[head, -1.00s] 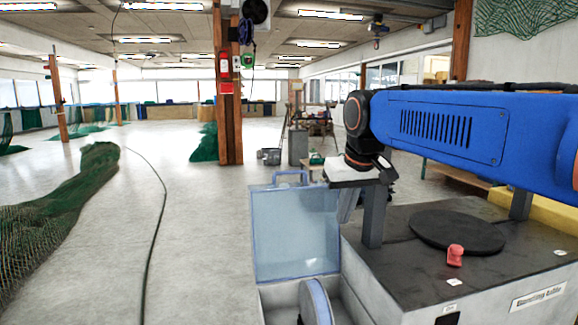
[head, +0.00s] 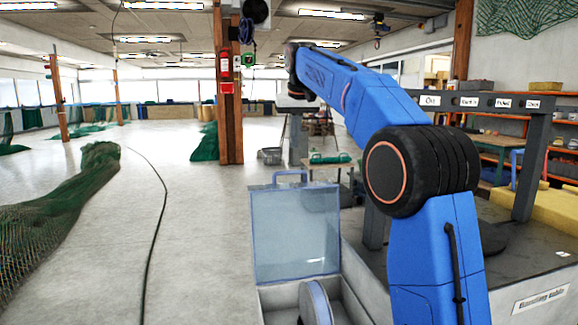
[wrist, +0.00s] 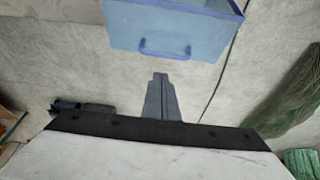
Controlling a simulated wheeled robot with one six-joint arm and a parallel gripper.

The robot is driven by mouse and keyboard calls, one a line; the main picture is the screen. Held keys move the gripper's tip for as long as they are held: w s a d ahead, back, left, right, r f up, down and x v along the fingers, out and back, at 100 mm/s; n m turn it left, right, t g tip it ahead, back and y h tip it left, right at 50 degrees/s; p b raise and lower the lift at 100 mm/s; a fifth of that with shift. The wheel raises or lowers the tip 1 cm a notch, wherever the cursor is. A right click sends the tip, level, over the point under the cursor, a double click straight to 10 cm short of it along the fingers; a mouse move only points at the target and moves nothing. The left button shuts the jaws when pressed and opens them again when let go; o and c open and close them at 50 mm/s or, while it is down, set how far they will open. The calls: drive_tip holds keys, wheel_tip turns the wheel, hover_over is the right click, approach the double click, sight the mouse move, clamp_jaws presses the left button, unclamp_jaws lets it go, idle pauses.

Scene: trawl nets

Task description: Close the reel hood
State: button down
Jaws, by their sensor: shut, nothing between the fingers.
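The reel hood (head: 295,232) is a see-through blue cover with a blue frame. It stands upright and open at the back of the grey reel box (head: 355,298). Its blue handle (head: 290,176) is on the top edge. A reel (head: 315,303) shows in the open box below. In the wrist view the hood (wrist: 170,26) is at the top, with its handle (wrist: 165,50) towards my gripper. My gripper (wrist: 160,80) is shut and empty, apart from the handle. In the head view its fingers cannot be made out.
The bundling table (head: 535,270) stands at the right, with a labelled grey rack (head: 480,101) over it. A wooden post (head: 230,130) stands behind. A green net (head: 70,200) and a dark cable (head: 155,230) lie on the floor at left.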

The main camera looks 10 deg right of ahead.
drive_tip(key=w+a, duration=0.1)
drive_tip(key=w, duration=0.3)
hover_over(289, 184)
drive_tip(key=w, duration=0.1)
drive_tip(key=shift+w+d+f, duration=0.1)
drive_tip(key=shift+f, duration=4.65)
